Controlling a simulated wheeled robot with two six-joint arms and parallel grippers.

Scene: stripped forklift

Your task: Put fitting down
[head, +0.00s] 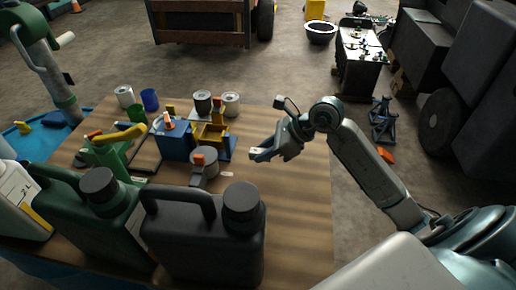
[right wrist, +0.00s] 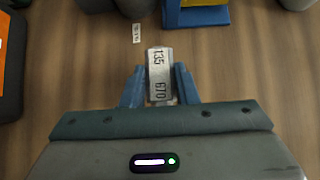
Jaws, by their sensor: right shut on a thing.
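The fitting (right wrist: 159,75) is a small silvery block with dark printed numbers, seen in the right wrist view. My right gripper (right wrist: 159,88) is shut on it, one blue finger on each side. In the head view the right gripper (head: 262,154) is over the right half of the wooden table (head: 290,215), and the fitting's pale end (head: 254,152) shows at its fingertips. I cannot tell whether the fitting touches the table. The left gripper is not seen.
A dark jug (head: 205,240) and a green jug (head: 95,215) stand at the table's front. A blue and yellow vise (head: 205,140), cans and a small white label (head: 227,174) lie left of the gripper. The table's right side is clear.

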